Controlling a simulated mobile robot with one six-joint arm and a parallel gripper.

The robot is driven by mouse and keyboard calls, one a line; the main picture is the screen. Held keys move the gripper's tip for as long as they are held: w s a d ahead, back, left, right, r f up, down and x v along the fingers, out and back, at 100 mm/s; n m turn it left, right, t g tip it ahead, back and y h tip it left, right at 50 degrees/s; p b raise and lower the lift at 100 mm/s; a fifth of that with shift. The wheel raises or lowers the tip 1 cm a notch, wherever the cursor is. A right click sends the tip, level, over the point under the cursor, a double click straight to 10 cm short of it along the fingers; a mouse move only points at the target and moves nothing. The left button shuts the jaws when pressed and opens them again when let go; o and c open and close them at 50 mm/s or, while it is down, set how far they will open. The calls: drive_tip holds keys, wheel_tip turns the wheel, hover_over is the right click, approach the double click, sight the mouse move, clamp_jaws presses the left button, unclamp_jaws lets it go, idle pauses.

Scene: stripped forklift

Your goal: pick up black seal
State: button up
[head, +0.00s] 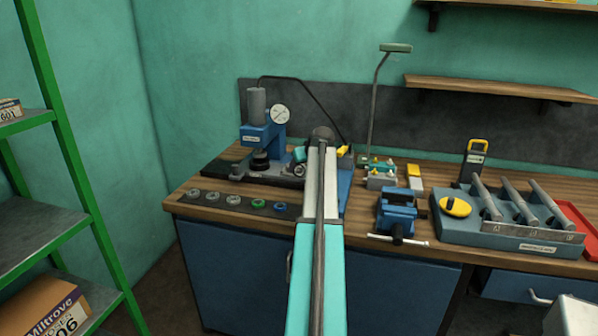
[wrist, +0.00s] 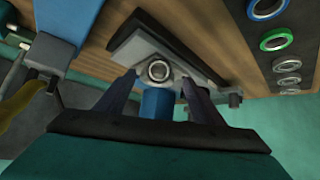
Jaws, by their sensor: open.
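I cannot pick out a clearly black seal. Several grey rings (head: 212,197) lie in a row on a dark strip at the bench's left front, beside a green ring (head: 258,203) and a blue ring (head: 280,206). The wrist view shows grey rings (wrist: 286,65), the green ring (wrist: 276,40) and the blue ring (wrist: 266,8) at upper right. My gripper (wrist: 157,78) is open. A round metal fitting (wrist: 157,71) with a dark hole shows between its fingers, above a blue cylinder (wrist: 157,103); contact is unclear. In the head view my arm hides the fingers.
A blue press with a dial gauge (head: 280,114) stands behind the rings. A blue vise (head: 397,212) and a grey tool block (head: 455,228) are on the right. A lamp (head: 396,48) stands at the back. Green shelving (head: 60,130) is at far left.

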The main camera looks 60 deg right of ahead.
sight(298, 172)
drive_tip(key=shift+w+d+f, duration=0.1)
drive_tip(key=shift+w+f, duration=0.05)
drive_tip(key=shift+f, duration=0.1)
drive_tip(key=shift+p+x, duration=0.75)
drive_tip(key=shift+x, duration=1.85)
drive_tip(key=shift+d+r, duration=0.1)
drive_tip(key=c, duration=1.1)
